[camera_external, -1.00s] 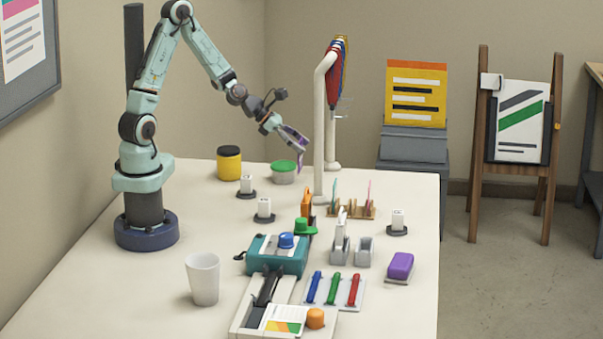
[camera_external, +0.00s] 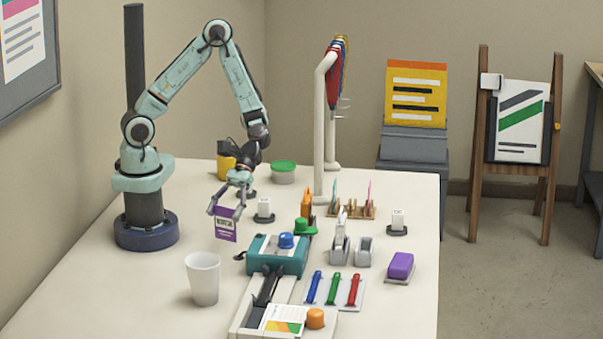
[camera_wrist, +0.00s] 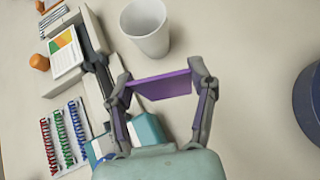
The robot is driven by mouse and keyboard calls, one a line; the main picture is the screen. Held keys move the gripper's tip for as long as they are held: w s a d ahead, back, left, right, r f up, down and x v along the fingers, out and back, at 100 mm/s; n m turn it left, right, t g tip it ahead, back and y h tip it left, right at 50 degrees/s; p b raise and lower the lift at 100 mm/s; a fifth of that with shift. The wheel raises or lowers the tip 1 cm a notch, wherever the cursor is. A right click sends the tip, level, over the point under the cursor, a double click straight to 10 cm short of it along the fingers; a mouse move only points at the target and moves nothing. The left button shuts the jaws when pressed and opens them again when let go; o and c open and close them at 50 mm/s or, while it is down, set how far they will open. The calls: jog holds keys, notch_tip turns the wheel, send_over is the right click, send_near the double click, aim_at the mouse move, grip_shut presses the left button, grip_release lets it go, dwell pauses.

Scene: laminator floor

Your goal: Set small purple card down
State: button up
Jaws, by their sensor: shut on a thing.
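The small purple card (camera_external: 227,225) has white print and hangs upright from my gripper (camera_external: 228,205), above the table left of the teal machine (camera_external: 265,262).
A white cup (camera_external: 203,280) stands in front of the card, also seen in the wrist view (camera_wrist: 146,27). The teal laminator-like machine stands to the right. Bare tabletop (camera_external: 130,285) lies to the left.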

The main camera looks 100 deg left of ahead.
aim_at(215, 218)
jog(key=shift+s+d+f+m+g, duration=0.25)
jog(key=shift+s+d, duration=0.2)
jog(key=shift+d, duration=0.2)
jog(key=shift+s+d+f+m+g, duration=0.15)
jog(key=shift+s+d+m+g, duration=0.1)
jog(key=shift+s+d, duration=0.25)
jog(key=f, duration=0.7)
jog(key=shift+d+f, duration=0.2)
jog(key=shift+f, duration=0.1)
jog(key=o, duration=0.8)
jog(key=shift+f, duration=0.1)
jog(key=shift+c, duration=0.2)
jog(key=shift+w, duration=0.1)
jog(key=v, duration=1.2)
jog(key=s+a+r+m+t+y, duration=0.3)
jog(key=s+a+r+m+y, duration=0.5)
jog(key=s+r+m+y, duration=0.3)
jog(key=s+r+m, duration=0.1)
jog(key=s+r, duration=0.1)
jog(key=s, duration=0.1)
jog(key=shift+a+t, duration=0.2)
jog(key=shift+t, duration=0.2)
